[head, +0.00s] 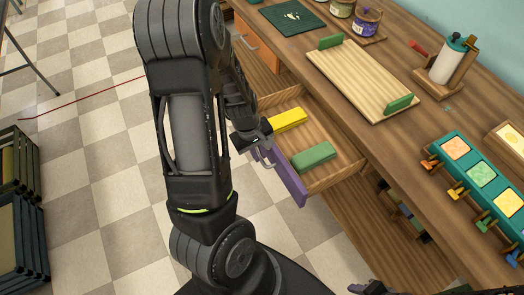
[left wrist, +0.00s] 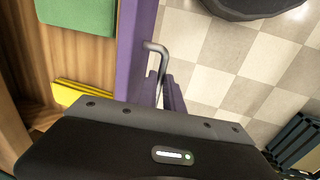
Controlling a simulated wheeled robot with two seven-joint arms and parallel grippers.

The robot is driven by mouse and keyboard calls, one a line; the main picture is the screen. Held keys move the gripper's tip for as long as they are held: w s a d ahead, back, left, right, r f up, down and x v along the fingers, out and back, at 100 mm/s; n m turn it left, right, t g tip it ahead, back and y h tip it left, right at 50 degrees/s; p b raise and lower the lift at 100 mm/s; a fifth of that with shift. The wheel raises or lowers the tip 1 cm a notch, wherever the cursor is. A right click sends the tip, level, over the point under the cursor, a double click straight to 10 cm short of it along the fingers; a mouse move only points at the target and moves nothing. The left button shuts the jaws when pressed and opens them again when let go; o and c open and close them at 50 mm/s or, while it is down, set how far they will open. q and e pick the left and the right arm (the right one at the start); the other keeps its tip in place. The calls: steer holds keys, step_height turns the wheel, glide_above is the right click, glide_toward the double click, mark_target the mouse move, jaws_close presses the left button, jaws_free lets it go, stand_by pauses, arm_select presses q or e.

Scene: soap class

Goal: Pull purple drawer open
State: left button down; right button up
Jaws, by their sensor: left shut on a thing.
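The purple drawer (head: 290,182) stands pulled out from under the wooden counter. Inside it lie a yellow bar (head: 288,120) and a green bar (head: 313,156). My left gripper (head: 260,146) is at the metal handle on the drawer's purple front and is shut on it. In the left wrist view, the handle (left wrist: 157,47) sticks out from the purple front (left wrist: 135,50), and its lower end is hidden by the gripper body. The green bar (left wrist: 80,14) and yellow bar (left wrist: 82,92) show there too. Of my right arm, only a dark part shows at the bottom edge; its fingers are unclear.
On the counter are a wooden tray with green handles (head: 358,80), a white bottle (head: 447,60), jars (head: 367,22) and a teal mold holder (head: 480,175). An orange drawer front (head: 257,42) lies farther back. Dark crates (head: 22,215) stand at the left on open checkered floor.

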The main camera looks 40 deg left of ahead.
arm_select(q)
steer(key=c, duration=1.5)
jaws_free()
steer(key=r+p, duration=0.1)
steer(key=r, duration=0.1)
steer(key=s+r+p, duration=0.1)
steer(key=r, duration=0.2)
steer(key=r+p, duration=0.1)
steer(key=r, duration=0.1)
steer(key=shift+s+a+r, duration=0.15)
steer(key=shift+a+r, duration=0.05)
steer(key=shift+r, duration=0.15)
